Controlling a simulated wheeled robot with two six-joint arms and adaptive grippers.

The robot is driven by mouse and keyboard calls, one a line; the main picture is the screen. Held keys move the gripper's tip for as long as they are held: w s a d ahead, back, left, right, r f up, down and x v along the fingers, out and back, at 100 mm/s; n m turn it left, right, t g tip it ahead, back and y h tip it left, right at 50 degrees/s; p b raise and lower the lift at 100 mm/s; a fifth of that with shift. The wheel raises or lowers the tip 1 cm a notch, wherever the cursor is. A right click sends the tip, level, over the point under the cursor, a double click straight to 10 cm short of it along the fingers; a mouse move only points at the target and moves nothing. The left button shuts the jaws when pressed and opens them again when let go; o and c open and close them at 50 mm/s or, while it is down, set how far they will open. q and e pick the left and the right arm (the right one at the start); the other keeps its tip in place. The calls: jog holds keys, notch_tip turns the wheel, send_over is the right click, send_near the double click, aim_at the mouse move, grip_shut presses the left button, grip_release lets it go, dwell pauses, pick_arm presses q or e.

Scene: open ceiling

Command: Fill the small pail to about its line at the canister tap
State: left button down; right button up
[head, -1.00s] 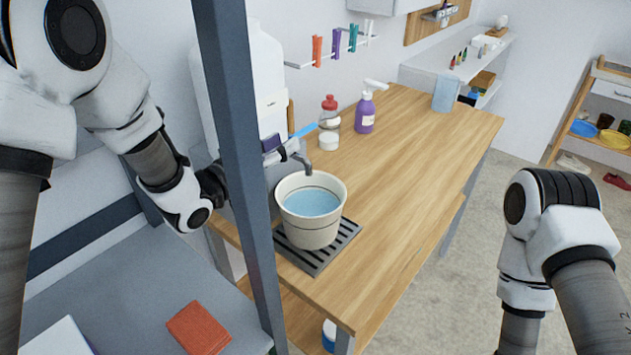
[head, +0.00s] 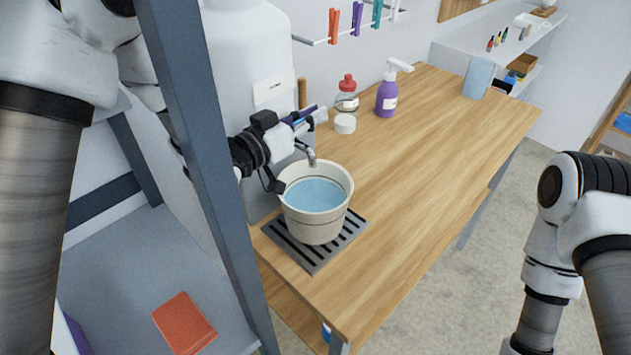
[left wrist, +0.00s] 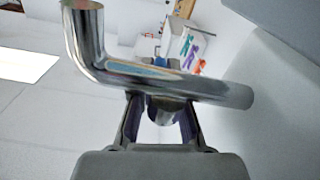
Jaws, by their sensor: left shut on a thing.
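The small pail (head: 315,222), cream with a dark line around it below the rim, stands upright on the slatted drip tray (head: 288,254). Blue water (head: 316,195) lies in it a little below the rim. The chrome tap (head: 311,160) ends over the pail's back edge; I see no stream from it. The large white canister (head: 240,62) stands behind. My left gripper (head: 297,122) is at the tap, shut on its handle, which is mostly hidden. In the left wrist view the bent chrome tap pipe (left wrist: 180,82) crosses in front of the fingers (left wrist: 161,120).
A grey post (head: 205,150) stands in front of my left arm. The wooden counter (head: 430,150) is clear to the right. A red book (head: 184,322) lies on the lower left shelf.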

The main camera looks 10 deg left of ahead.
dwell(0.4)
pick_arm(q)
jog(key=shift+d+r+m+g+h, duration=0.1)
jog(key=shift+m+g+h, duration=0.3)
jog(key=shift+h, duration=0.1)
jog(key=shift+s, duration=0.1)
jog(key=shift+d, duration=0.1)
dwell(2.1)
